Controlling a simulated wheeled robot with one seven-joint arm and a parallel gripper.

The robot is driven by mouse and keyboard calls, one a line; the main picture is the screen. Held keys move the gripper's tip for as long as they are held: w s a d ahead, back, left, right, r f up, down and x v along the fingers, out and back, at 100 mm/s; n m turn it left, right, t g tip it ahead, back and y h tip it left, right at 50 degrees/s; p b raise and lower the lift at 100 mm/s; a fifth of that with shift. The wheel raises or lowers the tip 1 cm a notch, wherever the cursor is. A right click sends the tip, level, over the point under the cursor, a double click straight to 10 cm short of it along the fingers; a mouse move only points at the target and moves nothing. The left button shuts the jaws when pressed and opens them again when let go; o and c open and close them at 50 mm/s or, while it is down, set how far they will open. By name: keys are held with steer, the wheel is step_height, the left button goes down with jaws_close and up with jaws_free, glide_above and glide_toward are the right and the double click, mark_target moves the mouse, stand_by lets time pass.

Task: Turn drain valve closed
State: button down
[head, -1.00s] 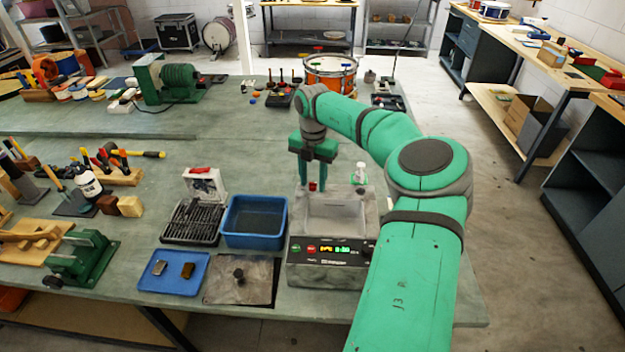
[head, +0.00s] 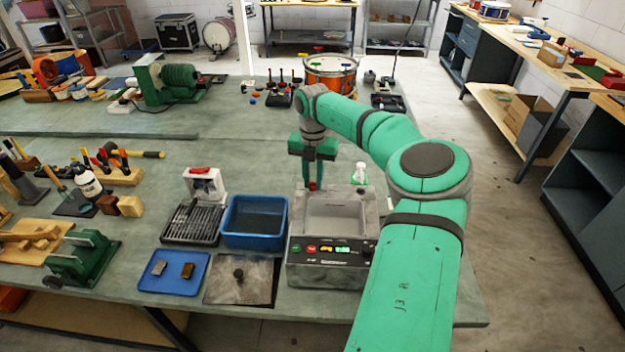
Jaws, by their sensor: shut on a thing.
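The grey ultrasonic-style tank (head: 297,225) stands near the front edge of the bench, with an open basin and a front panel of coloured buttons. The small red drain valve handle (head: 312,187) is at its back left corner. My gripper (head: 312,182) points down there from above, its green fingers close together. It is shut on the red handle, which mostly hides between and behind the fingertips. How far the valve is turned cannot be told at this size.
A blue tub (head: 254,241) stands just left of the tank, beside a black rack (head: 192,222). A small white-capped bottle (head: 360,173) is at the tank's back right. A blue tray (head: 172,286) and a metal plate (head: 222,281) lie in front.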

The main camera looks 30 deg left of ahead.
steer(key=n, duration=0.3)
steer(key=shift+n, duration=0.3)
steer(key=n, duration=0.4)
steer(key=shift+n, duration=0.3)
steer(key=n, duration=0.3)
steer(key=shift+n, duration=2)
steer(key=c, duration=1.6)
jaws_free()
steer(key=shift+o, duration=0.2)
